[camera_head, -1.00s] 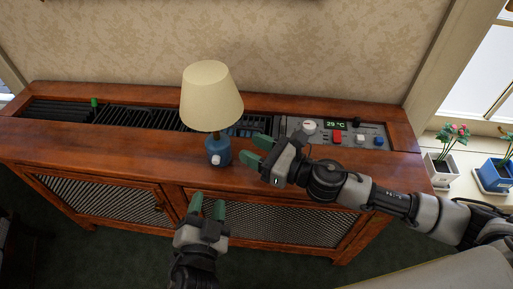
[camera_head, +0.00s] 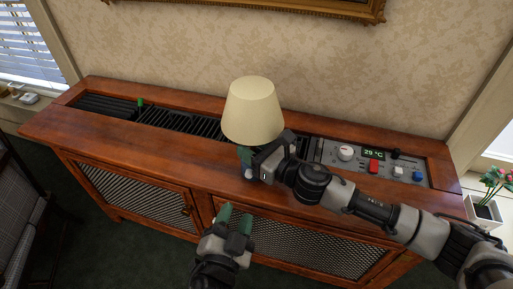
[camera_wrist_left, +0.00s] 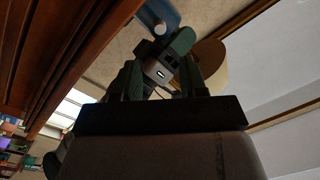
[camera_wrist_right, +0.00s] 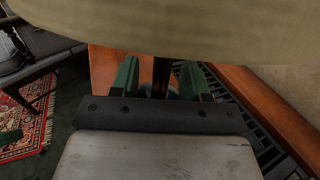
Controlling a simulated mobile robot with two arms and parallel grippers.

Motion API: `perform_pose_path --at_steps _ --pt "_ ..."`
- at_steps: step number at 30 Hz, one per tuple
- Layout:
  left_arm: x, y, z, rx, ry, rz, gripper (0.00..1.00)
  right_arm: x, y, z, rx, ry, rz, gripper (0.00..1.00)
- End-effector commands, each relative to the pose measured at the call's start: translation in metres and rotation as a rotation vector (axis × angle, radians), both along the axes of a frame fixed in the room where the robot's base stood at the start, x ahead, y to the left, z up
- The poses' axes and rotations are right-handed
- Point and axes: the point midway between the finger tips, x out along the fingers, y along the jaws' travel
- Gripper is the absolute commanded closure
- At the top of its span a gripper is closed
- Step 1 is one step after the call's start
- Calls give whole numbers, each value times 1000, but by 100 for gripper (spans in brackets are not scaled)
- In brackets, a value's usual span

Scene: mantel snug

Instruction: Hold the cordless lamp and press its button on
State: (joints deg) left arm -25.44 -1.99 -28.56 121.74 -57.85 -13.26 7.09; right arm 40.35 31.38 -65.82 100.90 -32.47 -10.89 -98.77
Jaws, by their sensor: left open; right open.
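The cordless lamp has a cream shade (camera_head: 253,112) and stands upright on the wooden cabinet. Its blue base (camera_wrist_left: 163,12) and pale button (camera_wrist_left: 160,29) show in the left wrist view; in the head view my right gripper mostly hides the base. My right gripper (camera_wrist_right: 160,78) is open at the lamp, with the dark stem (camera_wrist_right: 160,72) between its fingers in the right wrist view. I cannot tell whether they touch. My left gripper (camera_head: 235,217) is open and empty, in front of the cabinet, below and nearer than the lamp.
The wooden cabinet (camera_head: 100,143) has a slatted grille (camera_head: 188,122) in its top and a control panel (camera_head: 385,165) reading 29 °C right of the lamp. A green knob (camera_head: 140,102) stands up at the left. A potted plant (camera_head: 487,210) stands at the right. The cabinet's left top is clear.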

Motion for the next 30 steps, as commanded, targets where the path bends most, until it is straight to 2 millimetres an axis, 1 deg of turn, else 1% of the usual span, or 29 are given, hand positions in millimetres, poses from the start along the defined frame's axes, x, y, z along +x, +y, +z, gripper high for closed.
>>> perform_pose_path --at_steps 2,3,8,9,12,16,17,24,25,30 --pt "0 0 0 0 0 0 57 0 0 0 0 0 0 54" --pt "0 0 0 0 0 0 57 0 0 0 0 0 0 57" --pt "0 0 0 0 0 0 57 0 0 0 0 0 0 82" --pt "0 0 0 0 0 0 57 0 0 0 0 0 0 88" --pt "0 0 0 0 0 0 57 0 -1 0 0 0 0 100" --pt "0 0 0 0 0 0 57 0 -1 0 0 0 0 100" --pt "0 0 0 0 0 0 60 0 -1 0 0 0 0 100" --pt "0 0 0 0 0 0 97 0 -1 0 0 0 0 100" --pt "0 0 0 0 0 0 100 0 -1 0 0 0 0 100" --pt "0 0 0 0 0 0 100 0 -1 0 0 0 0 100"
